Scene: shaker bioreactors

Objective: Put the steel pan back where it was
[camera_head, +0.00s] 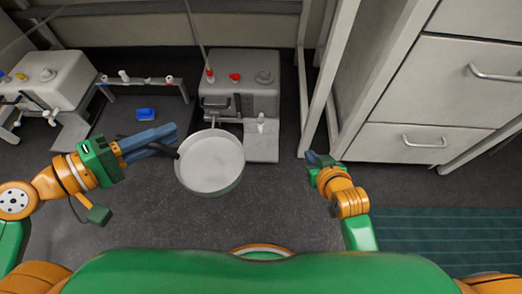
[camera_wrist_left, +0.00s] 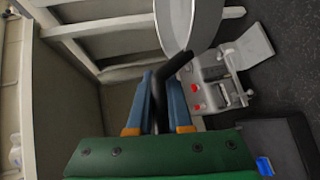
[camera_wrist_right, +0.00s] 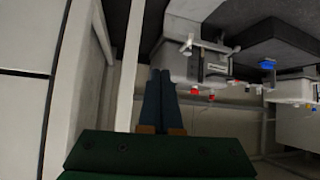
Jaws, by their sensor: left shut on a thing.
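The steel pan (camera_head: 211,165) is a round, light grey pan with a dark handle. It is held up in front of the bioreactor, over the dark floor area. My left gripper (camera_head: 170,139) is shut on the handle, left of the pan. In the left wrist view the black handle (camera_wrist_left: 172,68) runs between the blue fingers, and the pan (camera_wrist_left: 187,22) is tilted and cut off by the top edge. My right gripper (camera_head: 318,159) is right of the pan, apart from it. In the right wrist view its fingers (camera_wrist_right: 160,78) lie together with nothing between them.
A grey bioreactor (camera_head: 240,97) with red knobs stands behind the pan. A dark platform with a blue item (camera_head: 146,114) is to its left, beside another white device (camera_head: 50,75). White drawers (camera_head: 400,143) and a frame leg (camera_head: 325,80) stand at the right.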

